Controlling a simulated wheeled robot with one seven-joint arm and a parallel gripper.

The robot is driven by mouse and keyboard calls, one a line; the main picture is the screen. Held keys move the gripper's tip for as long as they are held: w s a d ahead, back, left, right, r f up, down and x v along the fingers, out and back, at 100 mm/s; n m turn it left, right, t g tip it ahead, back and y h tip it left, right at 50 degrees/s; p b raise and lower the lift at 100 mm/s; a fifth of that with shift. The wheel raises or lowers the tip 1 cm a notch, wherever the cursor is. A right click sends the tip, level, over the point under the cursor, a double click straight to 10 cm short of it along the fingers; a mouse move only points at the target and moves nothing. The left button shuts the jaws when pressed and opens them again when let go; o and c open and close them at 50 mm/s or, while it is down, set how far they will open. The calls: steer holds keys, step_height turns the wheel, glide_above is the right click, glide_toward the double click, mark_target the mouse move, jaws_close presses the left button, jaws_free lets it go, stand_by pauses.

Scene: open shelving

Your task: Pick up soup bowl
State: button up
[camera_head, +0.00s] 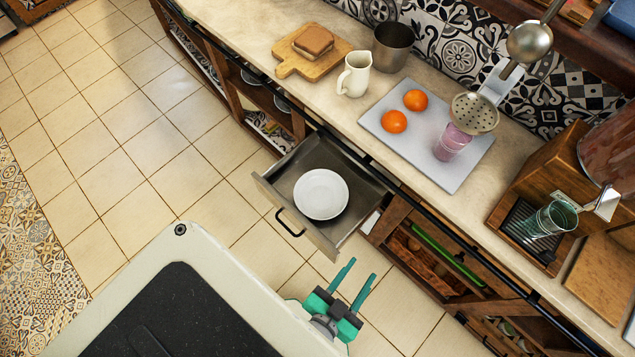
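A white round bowl (321,194) sits inside an open drawer (292,165) that sticks out from under the counter. The whole bowl is visible, and its rim is clear of the drawer walls on the sides I can see. My gripper (357,278) is at the lower middle of the view, outside the drawer and below the bowl in the picture. Its two teal fingers are spread apart with nothing between them.
The drawer's dark handle (289,226) is on its front. On the counter (300,95) stand a cutting board (291,68), a white pitcher (354,75), and a grey tray (450,165) with two oranges and a glass. Tiled floor (170,190) is open at left.

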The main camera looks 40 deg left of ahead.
steer(key=w+a+f+g+y, duration=0.2)
steer(key=w+a+f+g, duration=0.3)
steer(key=w+f, duration=0.5)
steer(key=g+y, duration=0.3)
steer(key=g, duration=0.5)
glide_toward(339, 209)
steer(key=x, duration=0.8)
steer(key=shift+a+f, duration=0.1)
steer(key=shift+f, duration=0.2)
steer(key=shift+w, duration=0.1)
jaws_close()
